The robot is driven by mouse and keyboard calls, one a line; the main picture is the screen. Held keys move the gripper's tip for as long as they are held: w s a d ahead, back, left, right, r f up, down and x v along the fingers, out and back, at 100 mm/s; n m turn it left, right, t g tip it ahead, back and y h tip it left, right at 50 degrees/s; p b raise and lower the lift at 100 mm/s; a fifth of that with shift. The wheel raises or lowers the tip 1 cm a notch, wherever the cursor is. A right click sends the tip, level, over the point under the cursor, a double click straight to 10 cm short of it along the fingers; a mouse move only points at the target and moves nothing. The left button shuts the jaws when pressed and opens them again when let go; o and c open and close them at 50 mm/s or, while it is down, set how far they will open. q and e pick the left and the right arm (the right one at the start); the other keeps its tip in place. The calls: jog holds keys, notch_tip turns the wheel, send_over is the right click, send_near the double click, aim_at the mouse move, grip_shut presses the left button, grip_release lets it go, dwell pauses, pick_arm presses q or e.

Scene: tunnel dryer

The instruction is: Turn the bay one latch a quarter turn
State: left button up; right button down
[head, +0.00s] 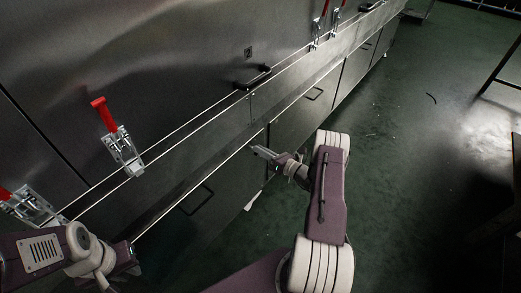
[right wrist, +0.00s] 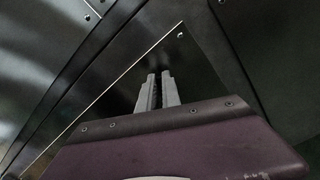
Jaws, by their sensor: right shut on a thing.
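My right gripper (head: 262,152) is at the front of the lower steel panels, beside a seam between two doors. In the right wrist view its fingers (right wrist: 157,90) are close together with a narrow dark piece between them, against a dark panel. That piece is probably the bay one latch, but the fingers hide most of it and I cannot tell its angle. My left gripper (head: 108,284) is at the bottom left, small and dark at the frame edge. I cannot tell whether its jaws are open.
A red-handled toggle clamp (head: 122,150) is on the upper steel wall, with another (head: 35,208) at lower left and two more far off. A black handle (head: 252,78) is on the wall, and drawer-like handles (head: 197,199) are below. The green floor (head: 400,140) at right is mostly clear.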

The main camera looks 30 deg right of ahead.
jog(key=m, duration=0.8)
jog(key=f+m, duration=0.1)
jog(key=m, duration=0.3)
jog(key=shift+d+p, duration=0.25)
jog(key=shift+p, duration=0.1)
jog(key=shift+m, duration=0.4)
jog(key=c, duration=1.5)
grip_release()
jog(key=shift+c, duration=0.2)
